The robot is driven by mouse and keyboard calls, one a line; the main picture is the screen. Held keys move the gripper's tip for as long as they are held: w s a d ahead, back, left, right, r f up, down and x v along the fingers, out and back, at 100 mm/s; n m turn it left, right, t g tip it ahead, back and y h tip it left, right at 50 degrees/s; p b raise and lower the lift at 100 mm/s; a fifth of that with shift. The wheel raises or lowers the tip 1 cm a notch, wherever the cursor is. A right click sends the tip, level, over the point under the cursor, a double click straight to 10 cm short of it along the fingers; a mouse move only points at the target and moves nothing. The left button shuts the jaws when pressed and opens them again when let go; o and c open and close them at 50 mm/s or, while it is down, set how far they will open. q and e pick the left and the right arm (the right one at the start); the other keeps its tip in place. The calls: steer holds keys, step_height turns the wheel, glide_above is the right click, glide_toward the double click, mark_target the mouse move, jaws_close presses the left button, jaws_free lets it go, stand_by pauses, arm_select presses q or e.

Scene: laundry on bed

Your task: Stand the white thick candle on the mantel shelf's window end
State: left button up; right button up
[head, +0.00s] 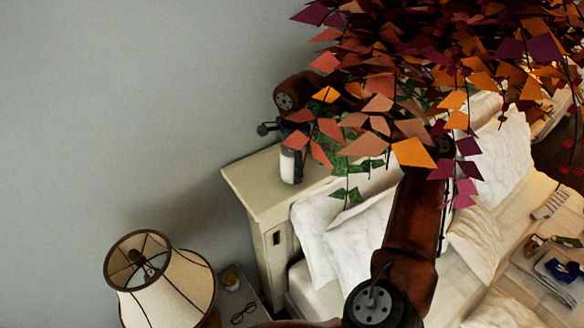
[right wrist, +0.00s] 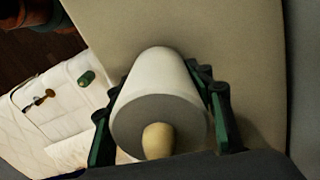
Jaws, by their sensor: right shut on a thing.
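The white thick candle (head: 287,166) is upright at the near left end of the pale mantel shelf (head: 252,185). Its base looks at or just above the shelf top; I cannot tell if it touches. My right gripper (head: 293,152) is around the candle, partly hidden by leaves. In the right wrist view the candle (right wrist: 162,85) lies between the two green-and-black fingers of my right gripper (right wrist: 163,105), which are shut on it. The beige shelf surface (right wrist: 225,40) shows beyond it. My left gripper is not in view.
Hanging autumn leaves (head: 420,90) cover much of the shelf and my right arm. A lampshade (head: 165,285) stands at lower left beside a nightstand with glasses (head: 243,313). White pillows (head: 350,235) lie against the shelf's front. The shelf's left end is clear.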

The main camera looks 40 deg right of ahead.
steer(key=shift+f, duration=0.1)
steer(key=o, duration=1.2)
steer(key=shift+o, duration=0.2)
steer(key=shift+r, duration=0.6)
step_height(320, 180, up, 10)
steer(key=shift+f+b, duration=0.1)
steer(key=shift+b, duration=0.4)
steer(key=shift+r, duration=0.65)
